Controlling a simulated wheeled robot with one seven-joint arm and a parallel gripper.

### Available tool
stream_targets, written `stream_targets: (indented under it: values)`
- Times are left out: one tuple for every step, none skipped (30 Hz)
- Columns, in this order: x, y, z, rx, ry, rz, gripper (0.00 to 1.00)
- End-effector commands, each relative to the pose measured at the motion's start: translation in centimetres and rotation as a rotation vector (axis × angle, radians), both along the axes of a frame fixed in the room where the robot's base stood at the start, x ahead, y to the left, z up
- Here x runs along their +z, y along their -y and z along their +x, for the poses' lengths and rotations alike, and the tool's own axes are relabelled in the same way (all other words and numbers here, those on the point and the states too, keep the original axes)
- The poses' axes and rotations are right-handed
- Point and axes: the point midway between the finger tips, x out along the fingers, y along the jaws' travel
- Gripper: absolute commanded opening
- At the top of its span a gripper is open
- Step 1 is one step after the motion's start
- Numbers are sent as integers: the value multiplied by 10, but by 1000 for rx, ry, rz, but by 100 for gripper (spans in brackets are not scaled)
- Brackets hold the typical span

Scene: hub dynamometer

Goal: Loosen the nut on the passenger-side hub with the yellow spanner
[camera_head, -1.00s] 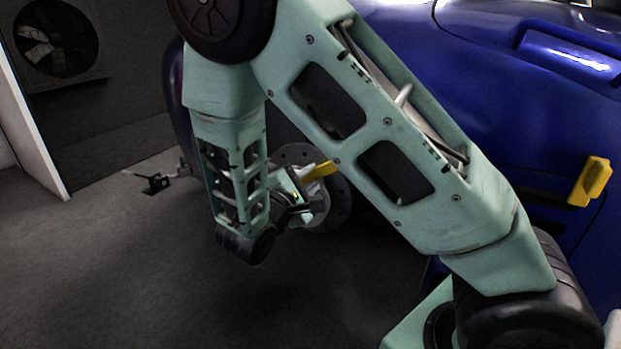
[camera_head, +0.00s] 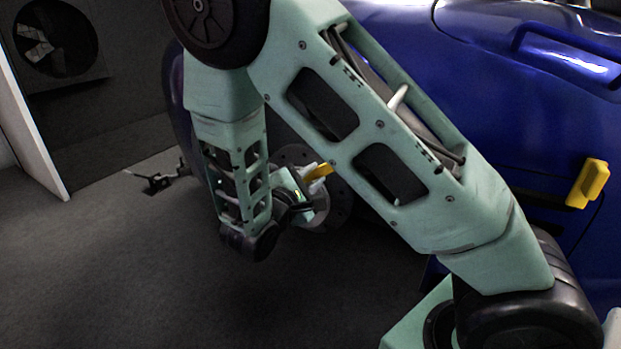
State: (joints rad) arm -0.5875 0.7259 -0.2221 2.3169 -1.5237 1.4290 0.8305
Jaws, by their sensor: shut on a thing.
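The yellow spanner (camera_head: 320,171) shows as a short yellow piece at the hub, partly hidden behind my arm. My gripper (camera_head: 308,186) is shut on the spanner in front of the hub. The hub (camera_head: 342,206) is a dark round disc with a paler centre on the side of the blue car. Its nut is hidden behind my gripper and the spanner, so I cannot tell how the spanner's head sits on it.
The blue car (camera_head: 470,90) fills the right side. A yellow block-like piece (camera_head: 588,183) sticks out from its side. A wall fan (camera_head: 55,38) is at the upper left, and a small dark fixture (camera_head: 157,184) stands on the floor. The floor (camera_head: 130,270) at lower left is clear.

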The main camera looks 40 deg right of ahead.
Motion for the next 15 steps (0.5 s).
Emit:
stream_targets:
  values:
    - [1, 2, 1, 0, 1, -1, 0]
    - [1, 3, 1, 0, 1, -1, 0]
    - [1, 4, 2, 0, 1, -1, 0]
    - [1, 5, 2, 0, 1, -1, 0]
    - [1, 6, 2, 0, 1, -1, 0]
    - [1, 7, 3, 0, 1, -1, 0]
    - [1, 8, 3, 0, 1, -1, 0]
    - [1, 9, 4, -1, 1, 0, 0]
    - [1, 10, 4, -1, 1, 0, 0]
    - [1, 11, 5, -1, 1, 0, 0]
    - [1, 12, 5, -1, 1, 0, 0]
    - [1, 13, 5, -1, 1, 0, 0]
    - [1, 14, 6, -1, 1, 0, 0]
    - [1, 15, 6, -1, 1, 0, 0]
    - [1, 16, 7, 0, 1, -1, 0]
